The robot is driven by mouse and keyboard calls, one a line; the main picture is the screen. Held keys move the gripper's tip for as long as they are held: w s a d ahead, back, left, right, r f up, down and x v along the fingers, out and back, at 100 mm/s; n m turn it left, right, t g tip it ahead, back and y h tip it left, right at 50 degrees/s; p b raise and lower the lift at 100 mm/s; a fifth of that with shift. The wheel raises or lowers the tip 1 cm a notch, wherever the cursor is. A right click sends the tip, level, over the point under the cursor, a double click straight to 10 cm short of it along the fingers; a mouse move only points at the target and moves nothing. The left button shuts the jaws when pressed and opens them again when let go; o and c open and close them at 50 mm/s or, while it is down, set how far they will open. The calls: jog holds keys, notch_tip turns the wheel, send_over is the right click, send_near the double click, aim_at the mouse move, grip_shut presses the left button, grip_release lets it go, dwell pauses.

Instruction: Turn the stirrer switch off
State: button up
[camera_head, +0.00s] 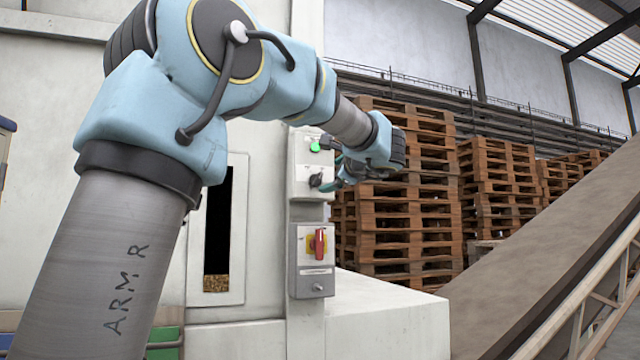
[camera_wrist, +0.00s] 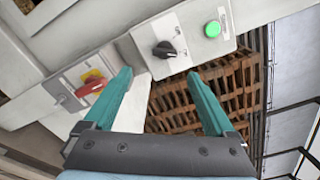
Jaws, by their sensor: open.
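A black rotary switch (camera_head: 316,180) sits on the upper grey control box, below a round green button (camera_head: 315,146). In the wrist view the black switch (camera_wrist: 164,49) lies just beyond the fingertips, roughly centred between them, with its handle turned sideways. The labels are too small to read, so I cannot tell which switch is marked for the stirrer. A red rotary handle on a yellow plate (camera_head: 319,242) is on the lower box; it also shows in the wrist view (camera_wrist: 90,88). My gripper (camera_wrist: 159,77) is open and empty, its teal fingers apart from the black switch.
The pale machine wall (camera_head: 262,230) carries both boxes. A dark slot window with pellets (camera_head: 216,282) is to their left. A white ledge (camera_head: 385,310) juts out below. Stacked wooden pallets (camera_head: 405,215) stand behind, and an inclined conveyor (camera_head: 550,265) runs at right.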

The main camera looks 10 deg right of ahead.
aim_at(318, 179)
jog(key=w+p, duration=0.1)
jog(key=w, duration=0.2)
jog(key=w+p, duration=0.2)
jog(key=w, duration=0.1)
jog(key=w+a+r+p, duration=0.1)
jog(key=w, duration=0.2)
jog(key=shift+w, duration=0.3)
jog(key=shift+w+a+f+p, duration=0.1)
jog(key=shift+w+f+p, duration=0.05)
jog(key=shift+w+p, duration=0.3)
jog(key=c, duration=1.4)
